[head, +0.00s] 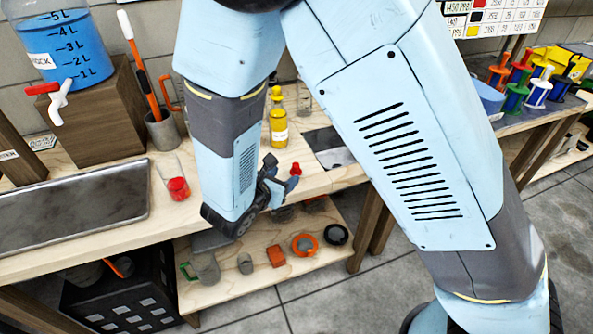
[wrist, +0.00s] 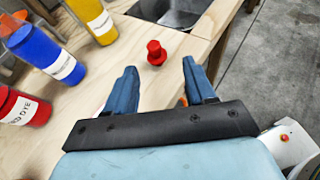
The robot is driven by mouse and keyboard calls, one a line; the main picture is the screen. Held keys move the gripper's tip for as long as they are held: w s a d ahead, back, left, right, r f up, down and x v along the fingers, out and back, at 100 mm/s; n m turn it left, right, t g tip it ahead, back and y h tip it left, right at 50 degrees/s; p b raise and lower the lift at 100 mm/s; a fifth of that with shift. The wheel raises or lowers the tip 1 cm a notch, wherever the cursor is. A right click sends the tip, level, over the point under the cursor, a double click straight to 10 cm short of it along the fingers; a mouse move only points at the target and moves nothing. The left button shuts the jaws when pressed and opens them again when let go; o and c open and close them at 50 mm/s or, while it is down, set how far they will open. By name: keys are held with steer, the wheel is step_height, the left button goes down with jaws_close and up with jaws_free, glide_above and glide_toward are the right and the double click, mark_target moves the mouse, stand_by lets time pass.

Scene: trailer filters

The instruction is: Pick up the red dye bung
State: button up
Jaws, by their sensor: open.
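The red dye bung (wrist: 156,52) stands upright on the light wooden bench, a small stepped red stopper. In the wrist view it lies just beyond and between my fingertips, apart from both. In the head view the bung (head: 295,169) shows just right of my gripper (head: 277,176). My gripper is open and empty, and its two blue fingers (wrist: 158,68) reach out low over the bench towards the bung. A red bottle labelled "RED DYE" (wrist: 25,110) stands at the left of the wrist view.
Blue (wrist: 45,52) and yellow (wrist: 92,20) bottles stand left of my fingers. A metal plate or basin (wrist: 172,10) is set in the bench beyond the bung. The bench edge runs close on the right, with floor beyond. A lower shelf (head: 225,292) holds small parts.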

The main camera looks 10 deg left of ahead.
mark_target(298, 165)
steer(key=shift+n+y, duration=0.4)
steer(key=shift+n, duration=0.3)
steer(key=x, duration=0.2)
steer(key=a+x, duration=0.1)
steer(key=x, duration=0.2)
steer(key=f+x, duration=0.1)
steer(key=x, duration=0.1)
steer(key=shift+w+a+f, duration=0.1)
steer(key=shift+w+f, duration=0.1)
steer(key=shift+f, duration=0.1)
steer(key=shift+w+d+f, duration=0.2)
steer(key=shift+w+d, duration=0.1)
steer(key=shift+w, duration=0.5)
steer(key=shift+w+d+f, duration=0.2)
steer(key=shift+w+d, duration=0.15)
steer(key=shift+w, duration=0.5)
steer(key=shift+w+d+f, duration=0.2)
steer(key=shift+w+d, duration=0.1)
steer(key=shift+w, duration=0.5)
steer(key=shift+c, duration=0.4)
steer(key=c, duration=0.7)
steer(key=shift+c, duration=0.2)
